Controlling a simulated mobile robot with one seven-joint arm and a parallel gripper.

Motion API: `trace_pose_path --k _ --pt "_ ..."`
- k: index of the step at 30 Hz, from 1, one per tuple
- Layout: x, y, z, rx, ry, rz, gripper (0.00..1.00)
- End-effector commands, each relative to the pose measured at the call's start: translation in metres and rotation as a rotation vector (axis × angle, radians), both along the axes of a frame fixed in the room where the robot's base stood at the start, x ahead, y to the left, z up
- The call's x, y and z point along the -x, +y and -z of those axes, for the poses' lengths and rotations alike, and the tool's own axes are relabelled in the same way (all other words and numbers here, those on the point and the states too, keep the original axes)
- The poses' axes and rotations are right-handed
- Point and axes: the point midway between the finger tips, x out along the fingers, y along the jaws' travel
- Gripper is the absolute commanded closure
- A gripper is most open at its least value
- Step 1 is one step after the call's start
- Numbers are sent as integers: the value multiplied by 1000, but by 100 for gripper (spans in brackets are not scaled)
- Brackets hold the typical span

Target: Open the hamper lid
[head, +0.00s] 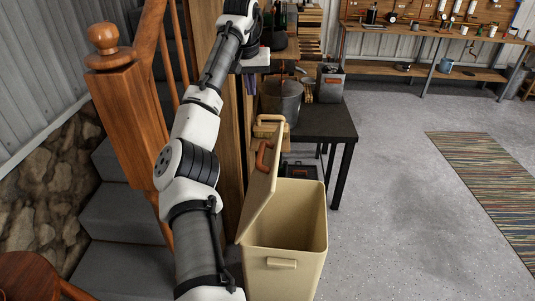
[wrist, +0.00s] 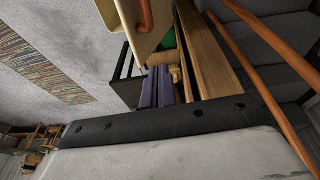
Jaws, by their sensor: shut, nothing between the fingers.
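The beige hamper (head: 285,262) stands on the floor in front of the dark table. Its lid (head: 262,195) stands up steeply along the left side, and the hamper's mouth is uncovered. A brown handle (head: 264,158) is on the lid; the handle also shows in the wrist view (wrist: 147,14), on the beige lid (wrist: 120,18) at the top. My gripper (head: 257,61) is at the far end of my arm, above and beyond the lid and apart from it. It is shut and empty. Its fingertips are hard to make out.
A wooden newel post (head: 128,125) and stairs (head: 120,225) are on the left, close to my arm. A dark table (head: 325,122) with a metal pot (head: 282,98) stands behind the hamper. Open floor and a striped rug (head: 490,180) lie to the right.

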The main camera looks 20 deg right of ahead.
Motion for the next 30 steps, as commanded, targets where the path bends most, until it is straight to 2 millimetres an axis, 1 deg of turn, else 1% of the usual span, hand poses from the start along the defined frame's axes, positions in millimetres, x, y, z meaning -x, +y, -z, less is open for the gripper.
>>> trace_pose_path --k 1,3,5,6,9,12,14,17,20,23,30 --pt "10 -14 10 -63 -67 -7 100" --pt "27 -35 16 -138 -142 -23 100" --pt "41 -50 28 -198 -194 -34 100" --pt "51 -58 38 -235 -224 -40 100" --pt "71 -71 65 -311 -274 -51 100" --pt "84 -75 86 -361 -301 -60 100" --pt "89 -76 94 -380 -310 -63 100" --pt "91 -76 101 -393 -316 -66 100" --pt "87 -73 107 -395 -314 -69 100" --pt "79 -68 120 -394 -313 -69 100" --pt "57 -57 156 -393 -313 -68 100"
